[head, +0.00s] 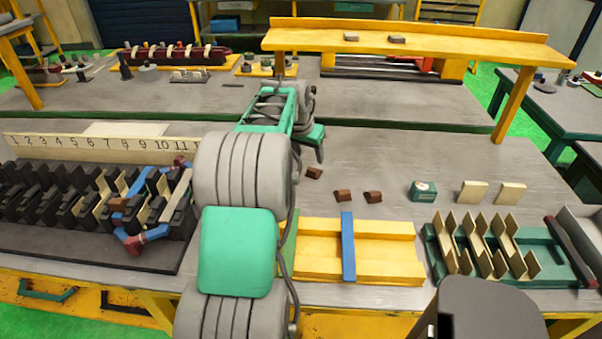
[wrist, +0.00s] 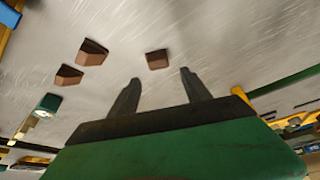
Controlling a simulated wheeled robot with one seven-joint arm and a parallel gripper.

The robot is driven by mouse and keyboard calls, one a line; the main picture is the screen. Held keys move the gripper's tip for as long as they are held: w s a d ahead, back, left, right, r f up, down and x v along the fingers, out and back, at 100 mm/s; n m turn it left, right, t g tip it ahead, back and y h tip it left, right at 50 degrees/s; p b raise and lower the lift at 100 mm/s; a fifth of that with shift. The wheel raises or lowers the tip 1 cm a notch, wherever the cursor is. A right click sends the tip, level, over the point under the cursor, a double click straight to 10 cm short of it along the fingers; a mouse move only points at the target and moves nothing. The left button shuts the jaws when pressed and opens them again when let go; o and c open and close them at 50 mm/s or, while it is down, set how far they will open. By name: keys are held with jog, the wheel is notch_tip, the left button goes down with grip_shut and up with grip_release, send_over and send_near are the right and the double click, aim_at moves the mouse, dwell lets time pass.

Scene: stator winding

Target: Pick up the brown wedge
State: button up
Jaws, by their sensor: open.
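Three brown wedges lie loose on the grey bench in the head view. One wedge (head: 313,173) sits apart, nearest my gripper; the other two, a middle wedge (head: 343,196) and a right wedge (head: 373,197), lie side by side. In the wrist view, the single wedge (wrist: 157,59) shows just beyond and between my fingertips, and the pair (wrist: 92,52) (wrist: 69,75) lies to the left. My gripper (wrist: 160,76) is open and empty, its two dark fingers apart. In the head view my arm partly hides my gripper (head: 319,154), just above the single wedge.
A yellow tray (head: 390,255) with a blue bar (head: 348,246) stands in front. A green rack (head: 440,262) holds cream sheets. A small teal box (head: 423,190) lies right of the wedges. A black slotted stator (head: 80,250) fills the left. A yellow shelf (head: 430,47) carries two brown pieces.

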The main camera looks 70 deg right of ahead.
aim_at(313, 168)
jog(key=p+x, duration=0.1)
jog(key=x, duration=0.6)
jog(key=shift+s+f, duration=0.2)
jog(key=shift+f, duration=0.2)
jog(key=shift+c, duration=0.3)
grip_shut()
